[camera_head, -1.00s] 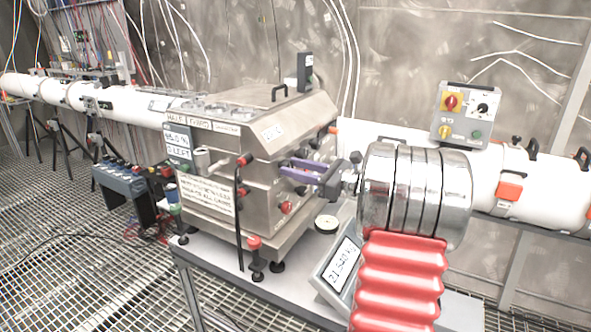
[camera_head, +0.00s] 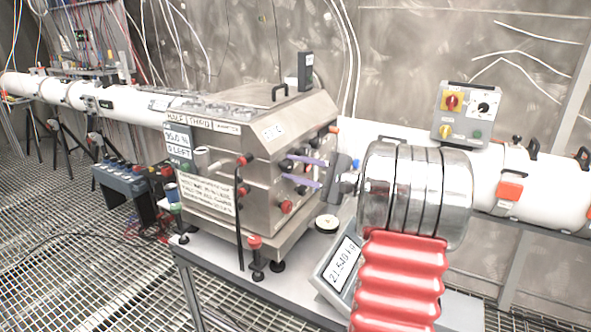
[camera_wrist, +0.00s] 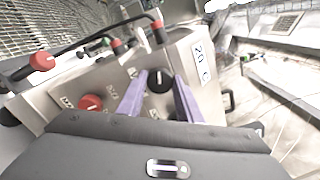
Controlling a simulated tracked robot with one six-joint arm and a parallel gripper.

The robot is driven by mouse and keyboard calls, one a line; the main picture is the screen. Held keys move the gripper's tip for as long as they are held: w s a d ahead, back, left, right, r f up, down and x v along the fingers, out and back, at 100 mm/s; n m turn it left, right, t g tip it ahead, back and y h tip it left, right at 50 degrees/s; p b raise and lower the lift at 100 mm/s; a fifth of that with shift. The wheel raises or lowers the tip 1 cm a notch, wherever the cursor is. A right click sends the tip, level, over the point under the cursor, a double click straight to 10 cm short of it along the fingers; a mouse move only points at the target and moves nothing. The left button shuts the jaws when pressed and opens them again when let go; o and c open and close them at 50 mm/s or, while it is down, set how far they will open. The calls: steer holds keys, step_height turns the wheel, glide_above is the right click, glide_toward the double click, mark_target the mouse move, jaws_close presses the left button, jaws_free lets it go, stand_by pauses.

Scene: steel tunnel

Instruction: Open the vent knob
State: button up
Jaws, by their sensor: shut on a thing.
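A steel box (camera_head: 290,130) with several knobs on its side stands on the table. My gripper (camera_head: 290,167) has two purple fingers reaching left to this side from the right. In the wrist view, the fingers (camera_wrist: 158,80) are shut on a black knob (camera_wrist: 160,84) with a white line, one finger on each side. The line runs roughly up and down in that picture. The small labels by the knobs are too blurred to tell which says vent. Another dark knob shows partly behind the right finger.
Red knobs sit nearby, one at the lower left in the wrist view (camera_wrist: 90,103). A metal cylinder and red ribbed arm section are mine. A scale display (camera_head: 343,262) and small round disc (camera_head: 327,222) lie below my gripper. A switch box (camera_head: 463,115) sits on the white pipe.

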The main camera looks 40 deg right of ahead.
steer(key=n, duration=0.4)
steer(key=shift+a+f+n, duration=0.1)
steer(key=shift+f+n, duration=0.1)
steer(key=shift+n, duration=0.2)
steer(key=n, duration=0.4)
steer(key=shift+f+n, duration=0.15)
steer(key=shift+n, duration=0.15)
steer(key=n, duration=0.4)
steer(key=shift+f, duration=0.15)
steer(key=shift+n, duration=2.1)
steer(key=shift+f, duration=0.1)
steer(key=o, duration=1)
steer(key=shift+r, duration=0.25)
steer(key=shift+o, duration=0.2)
steer(key=v, duration=1.4)
